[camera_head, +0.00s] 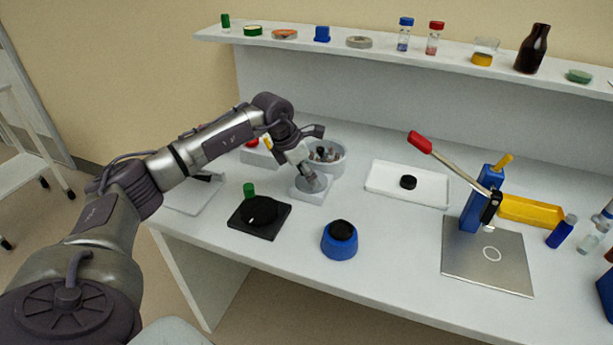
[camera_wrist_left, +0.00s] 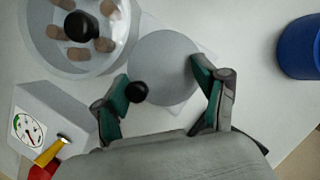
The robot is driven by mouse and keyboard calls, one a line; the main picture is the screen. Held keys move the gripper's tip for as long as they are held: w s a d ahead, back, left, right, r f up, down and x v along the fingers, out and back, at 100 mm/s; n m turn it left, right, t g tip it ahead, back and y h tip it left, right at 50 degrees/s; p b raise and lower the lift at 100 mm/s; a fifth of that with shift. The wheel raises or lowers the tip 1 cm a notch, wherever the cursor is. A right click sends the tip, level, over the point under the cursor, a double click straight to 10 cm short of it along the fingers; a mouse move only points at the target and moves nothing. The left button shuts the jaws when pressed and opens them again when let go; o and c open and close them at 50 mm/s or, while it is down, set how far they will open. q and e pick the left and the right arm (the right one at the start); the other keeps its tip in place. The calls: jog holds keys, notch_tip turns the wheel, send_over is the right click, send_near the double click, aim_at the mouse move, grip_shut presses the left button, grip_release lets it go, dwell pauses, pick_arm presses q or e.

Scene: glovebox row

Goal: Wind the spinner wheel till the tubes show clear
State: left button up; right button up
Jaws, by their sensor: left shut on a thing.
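The grey spinner wheel (camera_head: 314,184) is a round disc on a white base; it also shows in the left wrist view (camera_wrist_left: 165,66), with a black knob (camera_wrist_left: 137,91) near its edge. My left gripper (camera_head: 305,170) is over the wheel. The white round bowl (camera_head: 338,166) beside the wheel holds several tubes (camera_wrist_left: 103,45), which look brownish, around a black centre knob (camera_wrist_left: 68,25). My right gripper is not in view.
A white box with a dial (camera_wrist_left: 27,128) and yellow lever (camera_wrist_left: 52,151) stands near the wheel. A black pad (camera_head: 275,226), blue pot (camera_head: 340,246), white tray (camera_head: 385,187) and red-handled press (camera_head: 476,210) stand around. The bench front between pot and press is clear.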

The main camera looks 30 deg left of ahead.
pick_arm(q)
jog(key=shift+s+d+f+m+g+h, duration=0.2)
jog(key=shift+d+f+m+g+h, duration=0.15)
jog(key=shift+f+m, duration=0.25)
jog(key=o, duration=0.9)
jog(key=shift+r, duration=0.1)
jog(key=o, duration=0.3)
jog(key=shift+d+r, duration=0.15)
jog(key=shift+w, duration=0.15)
jog(key=shift+a+r, duration=0.1)
jog(key=shift+a, duration=0.15)
jog(key=shift+a+r, duration=0.1)
jog(key=shift+r, duration=0.15)
jog(key=v, duration=1.1)
jog(key=shift+s, duration=0.3)
jog(key=shift+r, duration=0.15)
